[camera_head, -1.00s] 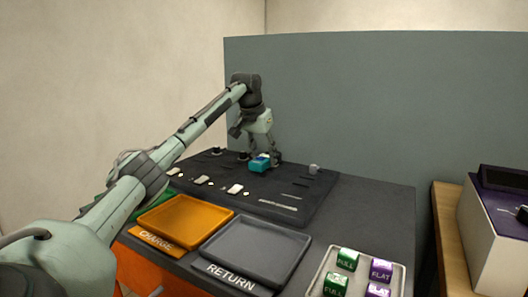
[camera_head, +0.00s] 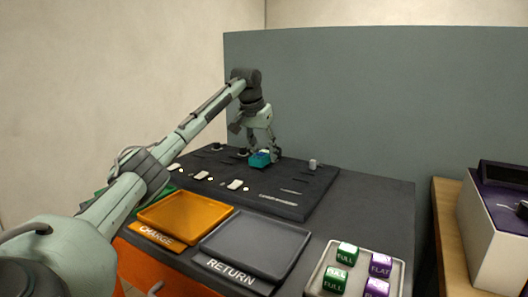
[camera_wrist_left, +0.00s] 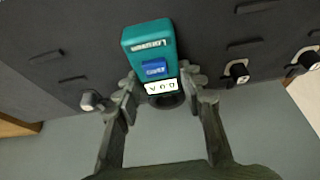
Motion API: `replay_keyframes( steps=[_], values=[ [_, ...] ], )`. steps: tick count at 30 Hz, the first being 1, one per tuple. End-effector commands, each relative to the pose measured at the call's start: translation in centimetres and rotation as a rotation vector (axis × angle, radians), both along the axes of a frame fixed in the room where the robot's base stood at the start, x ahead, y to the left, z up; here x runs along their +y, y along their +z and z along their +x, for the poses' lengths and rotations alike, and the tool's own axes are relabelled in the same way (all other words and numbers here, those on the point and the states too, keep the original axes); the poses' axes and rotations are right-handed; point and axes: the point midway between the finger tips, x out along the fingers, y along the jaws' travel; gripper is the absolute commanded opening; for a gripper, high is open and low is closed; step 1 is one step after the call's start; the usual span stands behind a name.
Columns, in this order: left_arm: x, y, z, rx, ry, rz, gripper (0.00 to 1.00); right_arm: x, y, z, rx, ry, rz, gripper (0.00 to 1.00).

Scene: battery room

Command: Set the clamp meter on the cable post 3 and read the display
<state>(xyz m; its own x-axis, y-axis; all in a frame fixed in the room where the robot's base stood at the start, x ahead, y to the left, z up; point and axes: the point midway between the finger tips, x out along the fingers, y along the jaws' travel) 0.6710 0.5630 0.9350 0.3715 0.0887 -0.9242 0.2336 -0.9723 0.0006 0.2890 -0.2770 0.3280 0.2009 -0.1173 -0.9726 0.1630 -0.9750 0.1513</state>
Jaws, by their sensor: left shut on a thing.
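The clamp meter (camera_head: 260,158) is a small teal block with a blue button, at the back of the black board. It also shows in the left wrist view (camera_wrist_left: 150,45), with a white display (camera_wrist_left: 161,87) whose characters are upside down and too small to read surely. My left gripper (camera_head: 268,150) is shut on the meter's display end, with one finger on each side. A dark ring shows just beyond the display between the fingers. Cable posts stand along the board's back: one to the right (camera_head: 314,164), others to the left (camera_head: 242,152). Whether a post is inside the ring, I cannot tell.
The black board (camera_head: 290,210) has slots and white tags. In front are an orange CHARGE tray (camera_head: 150,222) and a grey RETURN tray (camera_head: 215,253), both empty. A pale tray (camera_head: 318,275) holds FULL and FLAT blocks. A grey panel (camera_head: 350,110) rises behind.

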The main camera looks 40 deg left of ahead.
Motion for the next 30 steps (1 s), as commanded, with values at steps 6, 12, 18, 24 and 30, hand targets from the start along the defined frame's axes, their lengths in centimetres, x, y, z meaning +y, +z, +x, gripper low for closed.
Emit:
replay_keyframes(
  steps=[6, 12, 18, 24, 30],
  values=[
    [0.1, 0.1, 0.0, -0.002, 0.000, 0.000, 0.01, 0.0, 0.0, 0.0, 0.000, 0.000, 0.000, 0.00],
    [0.1, -0.1, 0.0, -0.002, 0.000, 0.000, 0.01, 0.0, -0.1, -0.2, 0.002, 0.000, 0.001, 0.00],
    [0.1, -0.4, 0.0, -0.002, 0.000, 0.000, 0.01, 0.0, -0.2, -0.1, 0.001, 0.000, 0.000, 0.00],
    [0.1, -0.8, 0.0, -0.002, 0.001, 0.000, 0.01, 0.0, -0.3, -0.1, 0.001, 0.000, 0.000, 0.00],
    [0.1, -1.1, 0.0, -0.002, 0.001, 0.000, 0.45, 0.0, -0.3, -0.1, 0.000, 0.000, 0.000, 0.00]
  ],
)
